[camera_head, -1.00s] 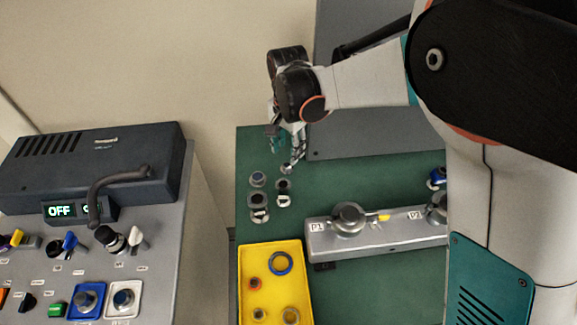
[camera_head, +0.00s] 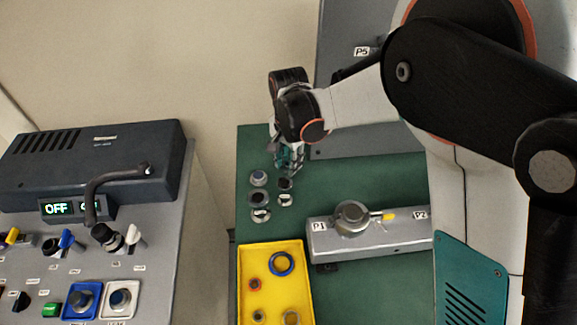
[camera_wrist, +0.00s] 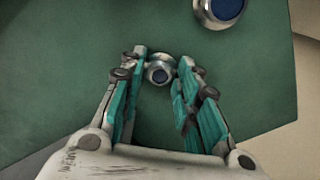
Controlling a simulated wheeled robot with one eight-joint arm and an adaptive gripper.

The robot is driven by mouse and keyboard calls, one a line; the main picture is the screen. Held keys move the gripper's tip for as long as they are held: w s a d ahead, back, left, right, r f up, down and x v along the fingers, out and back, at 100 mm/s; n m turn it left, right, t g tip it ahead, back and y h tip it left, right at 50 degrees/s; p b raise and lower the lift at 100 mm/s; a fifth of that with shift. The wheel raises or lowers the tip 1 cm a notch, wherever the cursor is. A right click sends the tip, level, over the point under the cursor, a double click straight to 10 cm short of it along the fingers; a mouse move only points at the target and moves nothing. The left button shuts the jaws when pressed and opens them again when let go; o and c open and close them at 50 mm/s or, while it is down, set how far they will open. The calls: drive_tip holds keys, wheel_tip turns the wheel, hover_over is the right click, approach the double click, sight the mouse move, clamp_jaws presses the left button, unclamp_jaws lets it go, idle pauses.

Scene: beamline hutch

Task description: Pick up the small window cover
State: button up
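A small round silvery cover with a dark blue centre (camera_wrist: 159,71) sits over the green table in the wrist view, between the tips of my gripper (camera_wrist: 162,63). The teal fingers are spread on either side of it. The left fingertip is very close to its rim; I cannot tell whether it touches. A narrow gap shows on the right. In the head view my gripper (camera_head: 289,160) points down at the table's far left part and hides the small cover. A larger silvery cover with a blue centre (camera_wrist: 222,9) lies apart, at the wrist view's top; it also shows in the head view (camera_head: 258,178).
Several small round parts (camera_head: 260,199) stand just in front of the gripper. A yellow tray (camera_head: 254,304) with rings is nearer. A grey rail labelled P1 and P2 (camera_head: 327,243) lies to the right. A control console (camera_head: 150,225) stands left, across a gap.

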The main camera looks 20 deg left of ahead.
sight(285, 164)
clamp_jaws()
drive_tip(key=shift+s+a+r+p, duration=0.1)
drive_tip(key=shift+a+r+p, duration=0.1)
drive_tip(key=shift+r+p, duration=0.35)
drive_tip(key=r+p, duration=0.1)
drive_tip(key=r, duration=0.2)
drive_tip(key=r+p, duration=0.1)
drive_tip(key=r, duration=0.2)
drive_tip(key=shift+s+a+r, duration=0.15)
drive_tip(key=shift+a+r, duration=0.05)
drive_tip(key=s+a+p, duration=0.1)
drive_tip(key=s+a, duration=0.3)
drive_tip(key=a, duration=0.4)
drive_tip(key=s+a+p, duration=0.1)
drive_tip(key=s+a, duration=0.4)
drive_tip(key=a, duration=0.3)
drive_tip(key=shift+a+f, duration=0.25)
drive_tip(key=shift+a, duration=0.15)
drive_tip(key=shift+s, duration=0.2)
